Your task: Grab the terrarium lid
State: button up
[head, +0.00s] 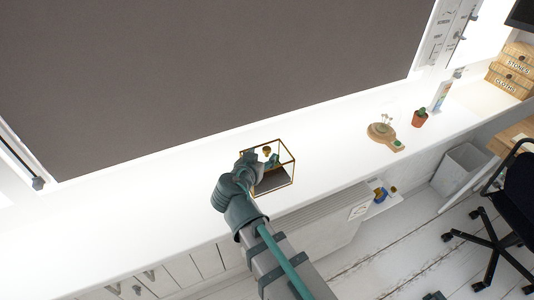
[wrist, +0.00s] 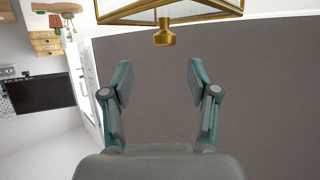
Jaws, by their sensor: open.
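The terrarium (head: 287,171) is a small glass box with a gold frame on the white ledge in the head view. Its gold-edged lid (wrist: 190,10) shows at the top of the wrist view, with a gold knob (wrist: 164,37) pointing down in that picture. The knob also shows in the head view (head: 267,149). My gripper (wrist: 160,72) is open and empty. In the wrist view the knob appears just past the fingertips, roughly centred between them, apart from both. In the head view my arm hides the terrarium's left side.
A wooden board (head: 381,132), a potted cactus (head: 420,119) and a bottle (head: 441,95) stand further right on the ledge (head: 330,150). Boxes marked STONES and CLOTHS (head: 510,72) are at far right. A dark grey panel (head: 200,70) rises behind. The ledge left of my arm is clear.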

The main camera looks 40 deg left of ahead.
aim_at(266, 149)
jog(key=shift+a+p+x, duration=0.2)
jog(key=shift+p+x, duration=0.55)
jog(key=shift+x, duration=0.35)
jog(key=shift+a+p+x, duration=0.2)
jog(key=shift+p+x, duration=0.55)
jog(key=shift+x, duration=0.35)
jog(key=shift+w+f, duration=0.35)
grip_shut()
